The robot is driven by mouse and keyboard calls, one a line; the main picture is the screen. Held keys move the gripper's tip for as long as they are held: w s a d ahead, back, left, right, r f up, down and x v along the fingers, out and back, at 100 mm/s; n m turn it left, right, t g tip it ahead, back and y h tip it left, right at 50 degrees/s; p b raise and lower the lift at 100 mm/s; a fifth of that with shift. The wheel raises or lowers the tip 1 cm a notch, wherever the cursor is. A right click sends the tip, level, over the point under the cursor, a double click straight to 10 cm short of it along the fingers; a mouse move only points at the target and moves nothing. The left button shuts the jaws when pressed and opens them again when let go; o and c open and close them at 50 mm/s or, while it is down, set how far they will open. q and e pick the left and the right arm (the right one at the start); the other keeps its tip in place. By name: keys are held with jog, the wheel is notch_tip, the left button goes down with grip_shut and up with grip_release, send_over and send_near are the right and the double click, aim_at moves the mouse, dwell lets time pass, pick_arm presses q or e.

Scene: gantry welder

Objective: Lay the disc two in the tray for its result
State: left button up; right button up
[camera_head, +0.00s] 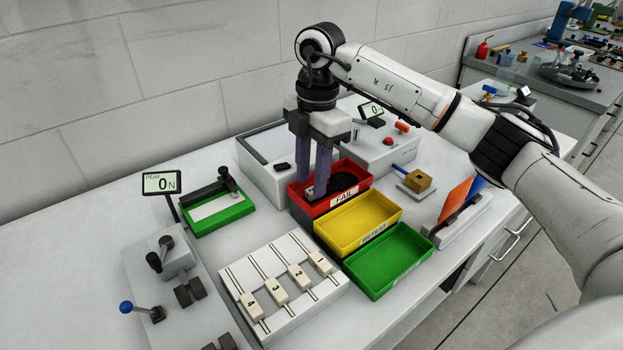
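My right gripper (312,190) points straight down with its two purple fingers reaching into the red tray (350,198) marked FAIL. The fingers are apart, with a narrow gap between them. Their tips are near the tray floor, and I cannot tell whether they hold something. A dark piece (343,182) shows in the red tray just right of the fingers; I cannot make out whether it is disc two. The yellow tray (358,222) and the green tray (388,260) stand in front, both looking empty. My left gripper is not in view.
A white rack (285,325) with tags numbered 1 to 4 lies in front. A lever device (170,285) stands at left, beside a green-framed fixture (217,208) and a display reading 0 N (161,183). Orange and blue plates (458,200) stand upright at right.

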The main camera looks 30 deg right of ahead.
notch_tip(320, 180, up, 11)
jog(key=shift+d+r, duration=0.2)
jog(key=shift+d, duration=0.2)
dwell(0.4)
